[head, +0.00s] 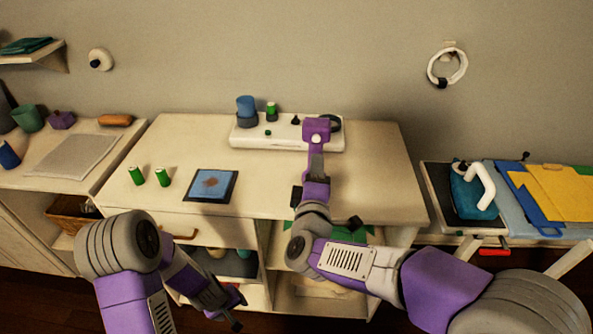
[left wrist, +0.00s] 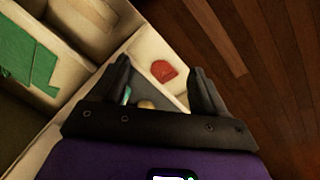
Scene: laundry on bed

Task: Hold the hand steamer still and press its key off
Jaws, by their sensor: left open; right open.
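A teal body with a white curved handle, apparently the hand steamer (head: 475,192), sits on a dark board at the right in the head view. Its key cannot be made out. My left gripper (head: 237,308) is low at the front left of the table, far from the steamer. In the left wrist view its fingers (left wrist: 163,85) are apart with nothing between them. My right arm reaches over the table to the white base at the back. Its gripper (head: 317,125) is open, well left of the steamer; its fingertips are mostly hidden.
The white base (head: 246,138) carries a blue cylinder (head: 246,106). Two green cylinders (head: 162,177) and a blue square (head: 211,185) lie on the table (head: 380,175). Folded cloths (head: 553,192) lie right of the steamer. Open shelves (head: 280,300) are under the table.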

